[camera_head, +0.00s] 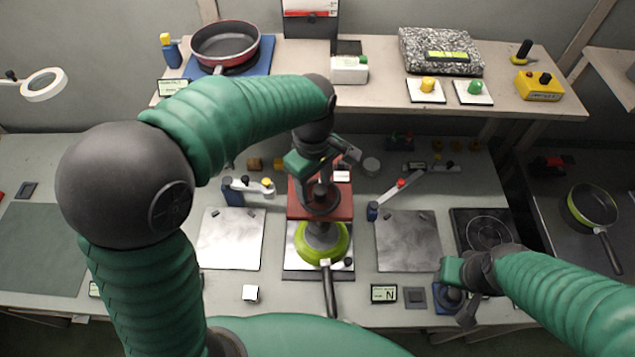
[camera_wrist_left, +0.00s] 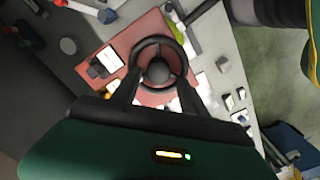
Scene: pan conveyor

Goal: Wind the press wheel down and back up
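The press wheel (camera_head: 321,207) is a dark ring with a round hub, set on the red-brown top of the press (camera_head: 296,203). The wheel also shows in the left wrist view (camera_wrist_left: 156,39). My left gripper (camera_wrist_left: 158,78) is above the wheel, its two dark fingers spread apart at the near side of the ring. I cannot tell whether the fingers touch the ring. A green pan (camera_head: 309,252) sits under the press head, its handle toward me. My right gripper (camera_head: 462,291) is low at the right, near a dark blue fixture; its fingers are unclear.
Bare metal plates (camera_head: 231,240) (camera_head: 408,242) flank the press. A hob (camera_head: 487,232) lies to the right. The raised back shelf (camera_head: 384,76) holds a red pan (camera_head: 226,45), a granite block (camera_head: 441,52) and a yellow button box (camera_head: 540,87). Another green pan (camera_head: 592,204) is far right.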

